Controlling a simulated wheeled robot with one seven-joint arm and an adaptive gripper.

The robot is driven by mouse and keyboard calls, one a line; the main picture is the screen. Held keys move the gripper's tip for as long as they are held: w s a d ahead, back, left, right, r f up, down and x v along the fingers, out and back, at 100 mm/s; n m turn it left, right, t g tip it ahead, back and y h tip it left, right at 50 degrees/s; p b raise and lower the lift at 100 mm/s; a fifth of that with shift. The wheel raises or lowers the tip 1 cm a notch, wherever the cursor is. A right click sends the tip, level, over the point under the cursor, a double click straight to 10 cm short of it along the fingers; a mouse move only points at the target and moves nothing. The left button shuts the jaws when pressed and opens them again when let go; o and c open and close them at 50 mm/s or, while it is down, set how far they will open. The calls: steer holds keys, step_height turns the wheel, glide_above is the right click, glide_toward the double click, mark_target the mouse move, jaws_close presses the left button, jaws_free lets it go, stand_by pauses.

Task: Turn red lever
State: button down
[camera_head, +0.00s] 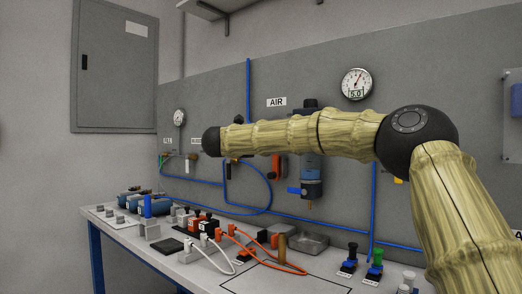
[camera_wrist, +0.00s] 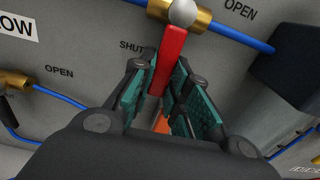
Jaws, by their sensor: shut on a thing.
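In the wrist view, the red lever (camera_wrist: 172,55) is a flat bar below a silver knob on a brass valve (camera_wrist: 202,21). The lever lies across the line of the blue pipe, with its free end beside the "SHUT" label. An "OPEN" label stands to its right. My gripper (camera_wrist: 164,77) has its teal-padded fingers on either side of the lever's free end and is shut on it. The fingers hide part of the lever's end. In the head view my gripper is mostly hidden behind my arm, and the red lever cannot be made out clearly.
A second brass valve (camera_wrist: 14,80) with its own blue pipe is at the left in the wrist view. A dark housing (camera_wrist: 288,55) is close on the right. In the head view, a workbench (camera_head: 190,258) with cables and connectors stands below the grey panel (camera_head: 440,75), which bears gauges.

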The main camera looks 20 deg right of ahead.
steer(key=shift+r, duration=0.35)
steer(key=c, duration=1.4)
jaws_free()
steer(key=shift+a, duration=0.1)
steer(key=shift+o, duration=0.2)
steer(key=shift+f, duration=0.15)
steer(key=shift+w, duration=0.1)
steer(key=v, duration=1.2)
